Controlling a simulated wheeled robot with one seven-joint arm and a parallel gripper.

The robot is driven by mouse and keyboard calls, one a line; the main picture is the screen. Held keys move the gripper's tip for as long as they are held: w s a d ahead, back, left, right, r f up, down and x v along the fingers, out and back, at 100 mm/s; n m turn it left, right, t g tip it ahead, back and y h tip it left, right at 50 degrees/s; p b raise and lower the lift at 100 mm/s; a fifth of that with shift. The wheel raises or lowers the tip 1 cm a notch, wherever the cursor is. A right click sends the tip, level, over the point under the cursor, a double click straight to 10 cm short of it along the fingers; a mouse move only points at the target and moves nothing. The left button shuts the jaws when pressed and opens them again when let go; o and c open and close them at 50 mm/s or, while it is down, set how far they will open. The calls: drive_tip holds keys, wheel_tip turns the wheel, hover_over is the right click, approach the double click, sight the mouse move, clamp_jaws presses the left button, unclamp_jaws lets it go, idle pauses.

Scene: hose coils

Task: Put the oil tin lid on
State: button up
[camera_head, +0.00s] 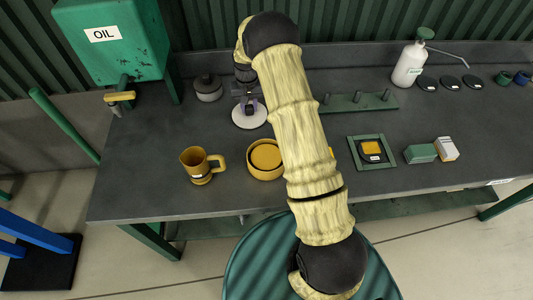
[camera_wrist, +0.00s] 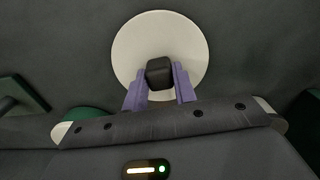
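A round cream-white lid (camera_wrist: 190,40) with a black knob (camera_wrist: 160,72) shows in the wrist view. The purple fingers of my gripper (camera_wrist: 160,90) stand on both sides of the knob, against it. In the head view the lid (camera_head: 249,121) lies under my gripper (camera_head: 247,106), near the middle of the bench; I cannot tell whether it touches the bench. A round, open yellow tin (camera_head: 265,172) with a yellow surface inside stands nearer the front edge, in front of the lid. My arm passes close to the tin's right side.
A yellow mug (camera_head: 195,168) stands left of the tin. A grey lidded pot (camera_head: 208,88) is behind, beside the green OIL tank (camera_head: 112,45). A green pegged rack (camera_head: 358,102), a green frame (camera_head: 372,151) and small boxes (camera_head: 420,153) are to the right. The bench's front left is clear.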

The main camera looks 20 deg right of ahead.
drive_tip(key=shift+c, duration=0.7)
drive_tip(key=shift+r+p, duration=2.5)
drive_tip(key=shift+r, duration=1)
drive_tip(key=shift+f, duration=0.1)
